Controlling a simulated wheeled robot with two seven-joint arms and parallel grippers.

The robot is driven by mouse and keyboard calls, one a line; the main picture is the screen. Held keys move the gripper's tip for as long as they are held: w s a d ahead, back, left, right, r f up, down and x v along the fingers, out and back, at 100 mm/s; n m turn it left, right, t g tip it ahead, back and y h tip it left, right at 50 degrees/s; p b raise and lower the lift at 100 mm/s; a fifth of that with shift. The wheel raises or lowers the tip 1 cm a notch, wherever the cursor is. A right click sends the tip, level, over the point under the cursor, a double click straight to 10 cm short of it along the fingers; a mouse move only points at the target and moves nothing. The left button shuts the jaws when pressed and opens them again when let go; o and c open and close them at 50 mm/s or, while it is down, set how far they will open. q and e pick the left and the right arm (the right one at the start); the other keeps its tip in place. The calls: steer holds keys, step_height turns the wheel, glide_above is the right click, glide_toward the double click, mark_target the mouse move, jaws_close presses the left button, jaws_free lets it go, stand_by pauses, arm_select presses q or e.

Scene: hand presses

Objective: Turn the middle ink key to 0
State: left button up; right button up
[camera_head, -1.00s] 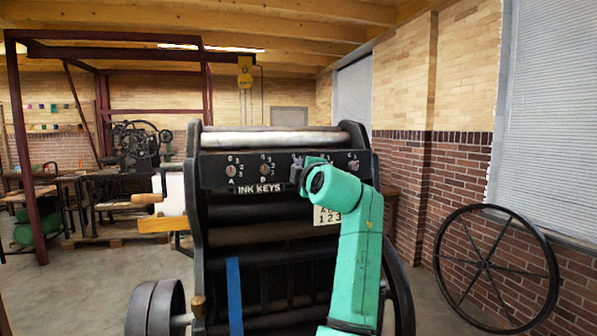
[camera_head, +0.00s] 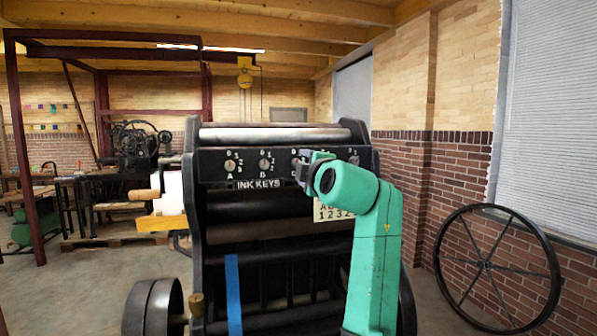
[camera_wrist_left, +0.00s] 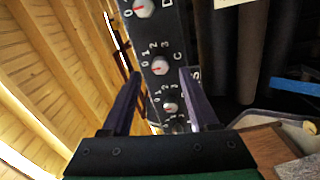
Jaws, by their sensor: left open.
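The press has a dark panel (camera_head: 215,173) with a row of ink keys, white dials with red marks. The middle key, C (camera_head: 295,162), is partly covered by my gripper in the head view. In the left wrist view key C (camera_wrist_left: 160,66) shows with its numbers 0 to 3 and its letter. Its red mark lies roughly along the direction of the 0; the exact setting is hard to read. My left gripper (camera_head: 303,171) is at the panel by this key. In the left wrist view its open fingers (camera_wrist_left: 160,74) stand on either side of key C, with nothing held.
Neighbouring keys are close: B (camera_head: 265,163) and A (camera_head: 231,163) to the left, another key (camera_head: 354,158) to the right. A lettered plate (camera_head: 328,212) hangs below the panel. A large spoked wheel (camera_head: 484,264) leans at the right wall.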

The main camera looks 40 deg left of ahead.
arm_select(q)
steer(key=b+v, duration=0.2)
steer(key=v, duration=0.8)
arm_select(e)
step_height(320, 180, down, 3)
steer(key=shift+f, duration=0.2)
arm_select(q)
steer(key=shift+r, duration=0.1)
arm_select(e)
steer(key=shift+d, duration=0.1)
